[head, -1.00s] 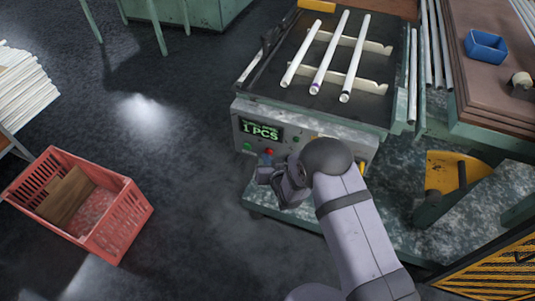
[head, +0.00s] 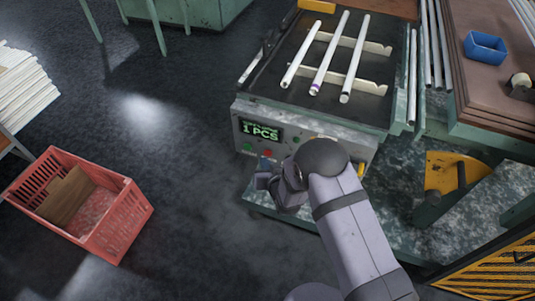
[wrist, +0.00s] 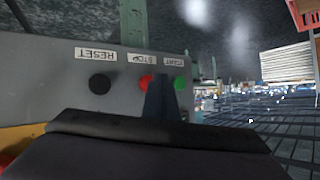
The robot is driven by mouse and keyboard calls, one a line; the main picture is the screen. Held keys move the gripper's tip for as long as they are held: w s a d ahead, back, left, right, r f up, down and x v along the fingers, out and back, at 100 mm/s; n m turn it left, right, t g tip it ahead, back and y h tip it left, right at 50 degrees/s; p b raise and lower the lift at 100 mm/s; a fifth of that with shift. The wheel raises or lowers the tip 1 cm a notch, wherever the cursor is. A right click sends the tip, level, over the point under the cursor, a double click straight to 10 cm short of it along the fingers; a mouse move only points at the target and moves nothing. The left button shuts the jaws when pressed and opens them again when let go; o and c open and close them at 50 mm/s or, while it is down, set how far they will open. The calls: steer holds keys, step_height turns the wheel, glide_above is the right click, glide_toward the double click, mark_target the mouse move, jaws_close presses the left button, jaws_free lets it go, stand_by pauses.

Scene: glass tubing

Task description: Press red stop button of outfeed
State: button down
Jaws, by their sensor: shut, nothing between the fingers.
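The red stop button (head: 268,153) is on the front panel of the outfeed unit (head: 236,130), below its green display reading 1 PCS. In the wrist view the red button (wrist: 146,83) sits under an upside-down STOP label, between a black RESET button (wrist: 100,82) and a green START button (wrist: 180,83). My gripper (head: 264,163) is shut and empty, just in front of and below the red button. In the wrist view its blue-grey fingers (wrist: 159,98) point at the panel between red and green, covering the red button's right edge. I cannot tell whether they touch.
White glass tubes (head: 330,55) lie on the rack above the panel. A red crate (head: 128,205) stands on the floor at left. A yellow part (head: 445,165) and a blue bin (head: 486,46) are at right.

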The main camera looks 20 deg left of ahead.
steer(key=shift+s, duration=0.15)
steer(key=shift+s+p, duration=0.5)
steer(key=shift+s, duration=1.9)
